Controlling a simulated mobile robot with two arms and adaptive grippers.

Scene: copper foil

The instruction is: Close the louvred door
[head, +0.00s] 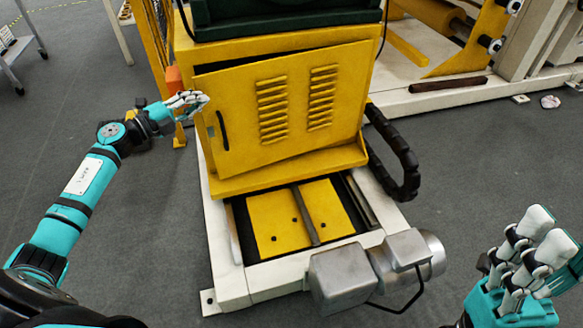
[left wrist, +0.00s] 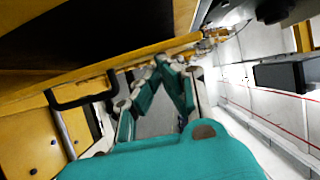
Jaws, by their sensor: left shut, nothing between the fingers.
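The yellow louvred door (head: 245,105) is on the front of the yellow cabinet, with two columns of slots and a black handle (head: 222,130) near its left edge. It stands ajar, its left side swung outward from the frame. In the left wrist view the door (left wrist: 30,103) shows nearly edge-on, with the handle (left wrist: 80,92) jutting from it and a dark gap behind. My left gripper (head: 200,99) is shut and empty at the door's upper left edge, above the handle; contact cannot be told. My right gripper (head: 547,232) is open and empty, low at the right, far from the door.
A white base frame (head: 225,285) with yellow plates (head: 275,220) lies below the cabinet. A grey motor (head: 345,280) stands at its front. A black cable chain (head: 405,160) curves along the cabinet's right. An orange box (head: 173,78) is behind my left gripper.

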